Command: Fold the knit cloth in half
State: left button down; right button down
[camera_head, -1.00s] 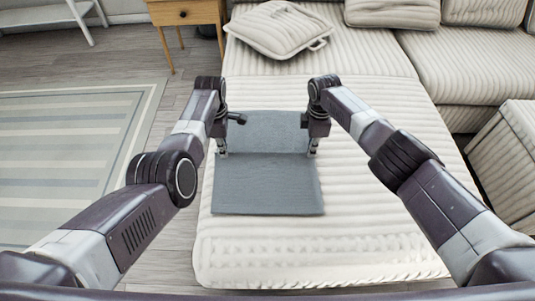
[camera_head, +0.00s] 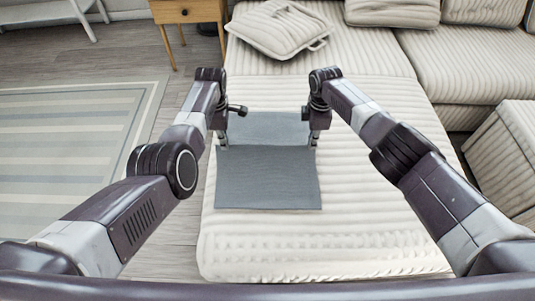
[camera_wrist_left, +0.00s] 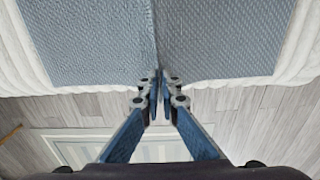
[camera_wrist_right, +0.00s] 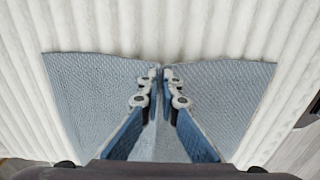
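The grey-blue knit cloth (camera_head: 268,180) lies on the cream ribbed sofa seat, with a raised crease running across it between my grippers. Its near part shows in front of the crease, its far part behind. My left gripper (camera_head: 222,143) is shut on the cloth's left edge at the crease. In the left wrist view the fingertips (camera_wrist_left: 158,77) pinch the cloth (camera_wrist_left: 215,40) at this ridge. My right gripper (camera_head: 313,143) is shut on the right edge at the same crease. In the right wrist view the cloth (camera_wrist_right: 100,85) gathers between the fingertips (camera_wrist_right: 160,75).
The sofa seat (camera_head: 375,235) is bare in front of and to the right of the cloth. A cushion (camera_head: 280,28) lies farther back. A wooden side table (camera_head: 188,12) stands behind left. A striped rug (camera_head: 70,150) covers the floor at left.

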notch_tip(320, 180, up, 22)
jog(key=p, duration=2.1)
jog(key=shift+a, duration=0.45)
jog(key=shift+f, duration=0.15)
